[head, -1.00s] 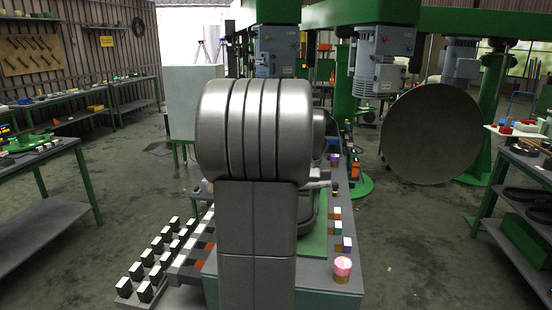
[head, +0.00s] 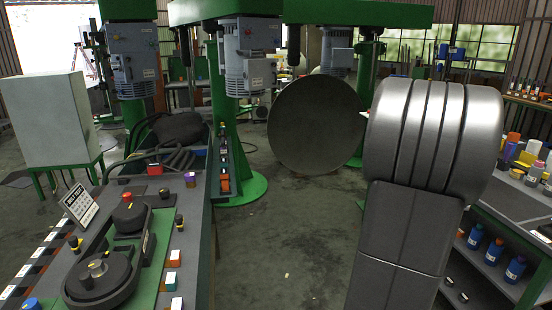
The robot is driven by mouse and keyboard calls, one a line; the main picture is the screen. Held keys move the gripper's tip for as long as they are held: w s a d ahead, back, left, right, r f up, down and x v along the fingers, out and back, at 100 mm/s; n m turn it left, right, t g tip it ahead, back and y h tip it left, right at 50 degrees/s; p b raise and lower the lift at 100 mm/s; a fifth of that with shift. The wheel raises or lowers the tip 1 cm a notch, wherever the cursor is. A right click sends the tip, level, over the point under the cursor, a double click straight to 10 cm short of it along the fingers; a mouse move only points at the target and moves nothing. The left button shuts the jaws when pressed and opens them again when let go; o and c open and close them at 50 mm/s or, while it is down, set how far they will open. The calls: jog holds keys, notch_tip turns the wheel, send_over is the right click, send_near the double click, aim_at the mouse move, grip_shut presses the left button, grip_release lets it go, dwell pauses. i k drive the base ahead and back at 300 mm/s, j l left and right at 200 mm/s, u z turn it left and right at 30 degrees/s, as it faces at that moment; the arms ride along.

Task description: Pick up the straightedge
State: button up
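I cannot make out the straightedge in the head view. A large grey link of my arm (head: 425,150) fills the right of the picture and hides what lies behind it. My gripper does not show, so I cannot tell where it is relative to the straightedge.
A workbench (head: 200,235) at the left carries a dark device with a red knob (head: 127,196), a small sign (head: 78,206) and small blocks. Shelves (head: 500,262) with blue bottles stand at the right. A large dark disc (head: 315,125) stands behind. The middle floor (head: 285,245) is clear.

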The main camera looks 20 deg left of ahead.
aim_at(156, 170)
jog(key=i+l, duration=0.15)
jog(key=i, duration=0.25)
jog(key=i+l, duration=0.15)
jog(key=i, duration=0.2)
jog(key=i+l+u, duration=0.1)
jog(key=i, duration=0.3)
jog(key=i+j+u, duration=0.15)
jog(key=i+u, duration=0.55)
jog(key=u, duration=0.15)
jog(key=i+l+u, duration=0.1)
jog(key=i+u, duration=0.35)
jog(key=i+l+u, duration=0.2)
jog(key=u, duration=0.25)
jog(key=i+u, duration=0.25)
jog(key=u, duration=0.2)
jog(key=i+u, duration=0.2)
jog(key=u, duration=0.25)
jog(key=i+l+u, duration=0.1)
jog(key=u, duration=0.35)
jog(key=i+l+u, duration=0.25)
jog(key=u, duration=0.2)
jog(key=i+l+u, duration=0.3)
